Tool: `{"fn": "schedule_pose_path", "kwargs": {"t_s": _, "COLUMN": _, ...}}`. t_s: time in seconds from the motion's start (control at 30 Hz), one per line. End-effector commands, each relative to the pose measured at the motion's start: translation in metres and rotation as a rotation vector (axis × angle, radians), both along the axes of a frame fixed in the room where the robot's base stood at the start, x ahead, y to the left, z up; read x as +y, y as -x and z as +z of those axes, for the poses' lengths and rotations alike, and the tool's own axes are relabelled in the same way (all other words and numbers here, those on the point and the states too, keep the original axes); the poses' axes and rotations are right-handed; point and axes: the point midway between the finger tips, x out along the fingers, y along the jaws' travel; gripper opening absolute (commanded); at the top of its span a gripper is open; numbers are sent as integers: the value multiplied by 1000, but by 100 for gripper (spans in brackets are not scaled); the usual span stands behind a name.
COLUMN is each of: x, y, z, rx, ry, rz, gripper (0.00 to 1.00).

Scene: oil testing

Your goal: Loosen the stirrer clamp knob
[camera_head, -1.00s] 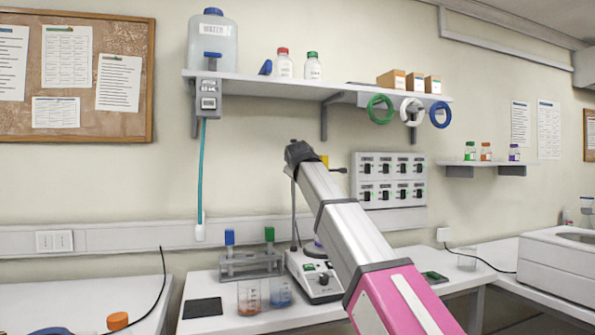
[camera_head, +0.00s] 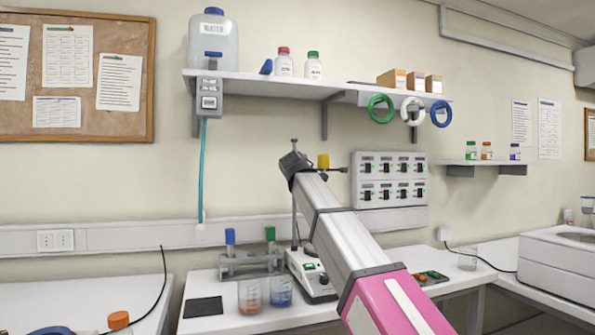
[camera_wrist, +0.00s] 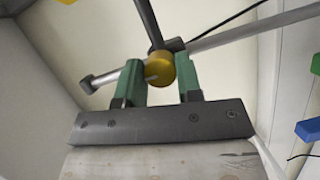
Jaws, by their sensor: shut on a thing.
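In the wrist view, a round yellow knob (camera_wrist: 160,69) with a pale line on its face sits between the two green fingers of my gripper (camera_wrist: 160,80). The gripper is shut on the knob. Behind the knob, a dark clamp body (camera_wrist: 166,45) joins a dark rod and a grey bar. In the head view, the stirrer (camera_head: 314,280) stands on the bench, its upright rod (camera_head: 295,225) partly behind my arm.
A tube rack (camera_head: 250,264) and two beakers, one with orange marks (camera_head: 249,296) and one with blue liquid (camera_head: 281,291), stand left of the stirrer. A switch panel (camera_head: 390,180) is on the wall behind. A shelf (camera_head: 265,85) with bottles hangs above.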

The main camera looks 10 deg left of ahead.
Motion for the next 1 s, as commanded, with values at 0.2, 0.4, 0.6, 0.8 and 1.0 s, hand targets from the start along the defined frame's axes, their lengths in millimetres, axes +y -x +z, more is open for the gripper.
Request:
{"fn": "schedule_pose_path", "kwargs": {"t_s": 0.2, "x": 1, "y": 0, "z": 0, "rx": -2, "ry": 4, "rz": 2, "gripper": 9}}
{"fn": "schedule_pose_path", "kwargs": {"t_s": 0.4, "x": 0, "y": 0, "z": 0, "rx": -2, "ry": 3, "rz": 1, "gripper": 43}}
{"fn": "schedule_pose_path", "kwargs": {"t_s": 0.6, "x": 0, "y": 0, "z": 0, "rx": -1, "ry": 2, "rz": 1, "gripper": 43}}
{"fn": "schedule_pose_path", "kwargs": {"t_s": 0.8, "x": -1, "y": 6, "z": 0, "rx": -1, "ry": 2, "rz": 1, "gripper": 43}}
{"fn": "schedule_pose_path", "kwargs": {"t_s": 1.0, "x": -5, "y": 29, "z": 2, "rx": -3, "ry": 1, "rz": 2, "gripper": 43}}
